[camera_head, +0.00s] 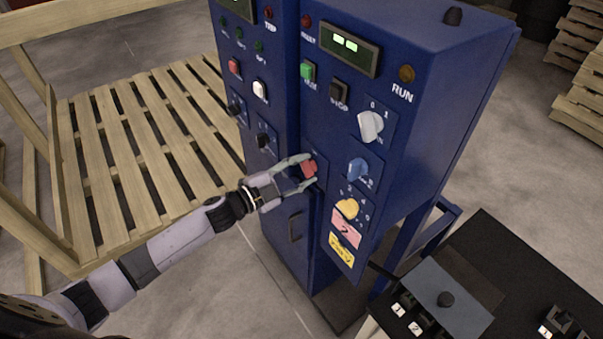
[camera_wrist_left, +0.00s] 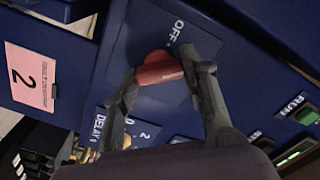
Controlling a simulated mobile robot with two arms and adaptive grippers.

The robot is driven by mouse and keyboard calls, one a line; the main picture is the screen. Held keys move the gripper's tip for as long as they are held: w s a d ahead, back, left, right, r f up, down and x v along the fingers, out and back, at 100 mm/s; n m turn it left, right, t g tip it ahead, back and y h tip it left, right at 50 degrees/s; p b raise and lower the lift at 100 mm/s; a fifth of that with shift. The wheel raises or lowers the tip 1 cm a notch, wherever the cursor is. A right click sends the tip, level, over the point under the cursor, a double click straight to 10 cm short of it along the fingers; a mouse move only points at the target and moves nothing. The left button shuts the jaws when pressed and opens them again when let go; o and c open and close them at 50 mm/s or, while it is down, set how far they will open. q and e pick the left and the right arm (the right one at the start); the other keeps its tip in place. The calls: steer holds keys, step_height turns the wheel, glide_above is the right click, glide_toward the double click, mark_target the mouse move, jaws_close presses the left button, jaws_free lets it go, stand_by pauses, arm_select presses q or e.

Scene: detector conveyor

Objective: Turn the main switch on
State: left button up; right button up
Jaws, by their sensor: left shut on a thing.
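The main switch is a red rotary handle (camera_head: 309,168) on the front of the blue cabinet (camera_head: 455,110). In the left wrist view the red handle (camera_wrist_left: 160,70) sits on a blue plate with the word OFF printed beside it. My left gripper (camera_head: 303,172) is shut on the red handle, with one finger on each side of it; the fingers also show in the left wrist view (camera_wrist_left: 160,78). Any other marking on the plate is hidden or too small to read. My right gripper is not in view.
White (camera_head: 371,126), blue (camera_head: 358,170) and yellow (camera_head: 347,208) knobs sit right of the red handle. A green button (camera_head: 308,71) and lit display (camera_head: 349,49) are above. Wooden pallets (camera_head: 150,140) stand behind on the left. A black-topped table (camera_head: 480,235) is at lower right.

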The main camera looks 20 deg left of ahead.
arm_select(q)
steer(key=m+b, duration=0.2)
steer(key=m, duration=0.3)
steer(key=shift+f, duration=0.2)
steer(key=shift+m+b, duration=0.55)
steer(key=shift+m, duration=0.75)
steer(key=o, duration=1.2)
steer(key=shift+c, duration=0.2)
steer(key=shift+r, duration=0.1)
steer(key=shift+s, duration=0.15)
steer(key=v, duration=1.1)
steer(key=shift+s+a, duration=0.3)
